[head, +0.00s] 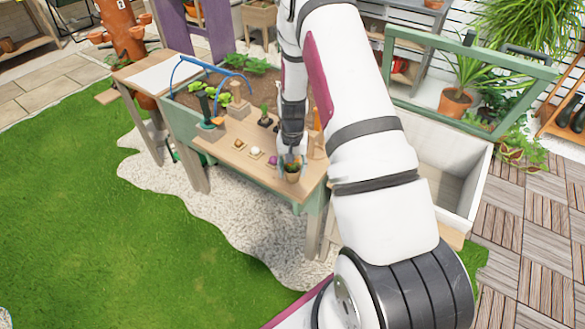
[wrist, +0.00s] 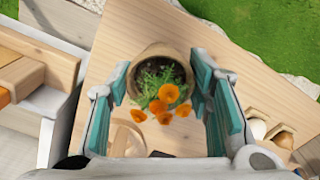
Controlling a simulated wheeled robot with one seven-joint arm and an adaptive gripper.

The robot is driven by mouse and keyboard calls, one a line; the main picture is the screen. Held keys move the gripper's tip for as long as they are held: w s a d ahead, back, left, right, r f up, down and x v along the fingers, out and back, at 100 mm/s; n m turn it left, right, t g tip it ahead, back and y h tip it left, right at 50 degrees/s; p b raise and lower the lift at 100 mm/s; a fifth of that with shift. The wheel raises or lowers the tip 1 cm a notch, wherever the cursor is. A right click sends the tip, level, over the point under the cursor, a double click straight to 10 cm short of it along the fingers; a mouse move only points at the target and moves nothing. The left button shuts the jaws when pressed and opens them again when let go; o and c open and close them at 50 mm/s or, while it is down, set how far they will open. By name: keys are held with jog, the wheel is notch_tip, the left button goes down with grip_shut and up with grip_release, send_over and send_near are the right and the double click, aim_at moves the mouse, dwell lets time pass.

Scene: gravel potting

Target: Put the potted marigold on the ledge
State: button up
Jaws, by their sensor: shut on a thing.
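The potted marigold (wrist: 158,76) is a brown pot with green leaves and orange flowers. It sits between the teal-padded fingers of my gripper (wrist: 165,90), which is shut on it. In the head view the pot (head: 292,175) shows below my gripper (head: 291,160), at the right front part of a wooden ledge (head: 225,148) along the planter table. The wooden surface also shows beneath the pot in the wrist view (wrist: 215,55). I cannot tell whether the pot's base touches the wood. My fingers hide part of the pot's sides.
Several bulbs (head: 256,153) lie in a row on the ledge, left of the pot. A small seedling (head: 265,118) and an orange tool (head: 318,145) are behind it. An open white cold frame (head: 462,165) stands to the right. Grass (head: 90,200) and gravel lie in front.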

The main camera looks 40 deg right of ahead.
jog(key=shift+f, duration=0.15)
jog(key=o, duration=1.2)
notch_tip(320, 180, up, 13)
jog(key=shift+a+f+b, duration=0.1)
jog(key=shift+b, duration=0.5)
jog(key=s+a+r+n+t, duration=0.15)
jog(key=s+a+r, duration=0.35)
jog(key=r, duration=0.5)
jog(key=s+a+r+n+t, duration=0.1)
jog(key=s+a+r+n, duration=0.15)
jog(key=a+r, duration=0.55)
jog(key=s+a+r+n, duration=0.1)
jog(key=s+a+r, duration=0.1)
jog(key=s, duration=0.3)
jog(key=s+a+r+n+t, duration=0.1)
jog(key=s+a+r+n, duration=0.1)
jog(key=s, duration=0.3)
jog(key=s+a+r+n+t, duration=0.1)
jog(key=s+a+r, duration=0.1)
jog(key=s+r, duration=0.2)
jog(key=shift+s+r+n+t, duration=0.15)
jog(key=shift+s, duration=0.35)
jog(key=shift+s+r+n+t, duration=0.1)
jog(key=shift+s+r+n, duration=0.05)
jog(key=shift+s, duration=0.3)
